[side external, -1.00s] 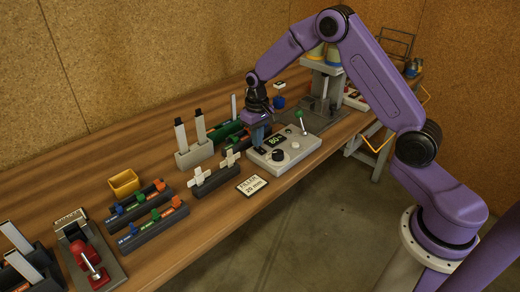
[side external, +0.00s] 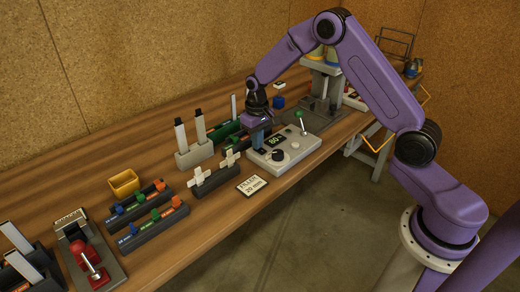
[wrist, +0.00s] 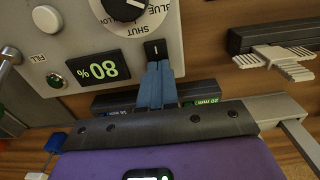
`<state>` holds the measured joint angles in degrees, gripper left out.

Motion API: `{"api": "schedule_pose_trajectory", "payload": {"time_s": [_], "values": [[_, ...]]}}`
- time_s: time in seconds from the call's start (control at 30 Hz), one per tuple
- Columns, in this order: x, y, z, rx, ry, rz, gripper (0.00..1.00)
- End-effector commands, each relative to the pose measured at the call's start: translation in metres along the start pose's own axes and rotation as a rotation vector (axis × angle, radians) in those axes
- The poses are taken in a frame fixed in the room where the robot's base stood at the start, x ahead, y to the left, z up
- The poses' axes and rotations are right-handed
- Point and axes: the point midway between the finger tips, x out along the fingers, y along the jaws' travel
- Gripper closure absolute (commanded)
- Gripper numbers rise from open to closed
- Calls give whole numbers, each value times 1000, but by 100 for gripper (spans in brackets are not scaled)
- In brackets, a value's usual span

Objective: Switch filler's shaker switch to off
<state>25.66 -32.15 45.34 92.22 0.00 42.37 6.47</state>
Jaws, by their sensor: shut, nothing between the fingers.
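The filler's grey control box (side external: 300,152) lies on the bench under my gripper, with a lit 80 % display, a black dial and a green-topped lever. In the wrist view, the box (wrist: 75,35) shows a small black switch (wrist: 155,48) with a white line mark, near its lower right corner, below the dial (wrist: 125,8). My gripper (wrist: 156,66) is shut and empty, with its blue fingers together at the switch's lower edge. I cannot tell whether they touch it. In the side view, my gripper (side external: 259,142) is at the box's left end; the switch is hidden there.
A rack with white cross-shaped pieces (side external: 214,175) stands left of the box, with a 20 mm card (side external: 251,185) in front. Behind it is a block with two upright sticks (side external: 195,152). A filling stand (side external: 325,85) is beyond the box.

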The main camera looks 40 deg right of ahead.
Motion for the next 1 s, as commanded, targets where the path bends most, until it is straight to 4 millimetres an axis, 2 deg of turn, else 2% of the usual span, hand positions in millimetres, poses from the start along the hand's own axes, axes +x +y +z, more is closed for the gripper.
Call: {"api": "schedule_pose_trajectory", "payload": {"time_s": [0.17, 1.0], "values": [[-6, 0, 0, 0, -1, 0, 100], [-63, 0, 0, 0, 0, 0, 100]]}}
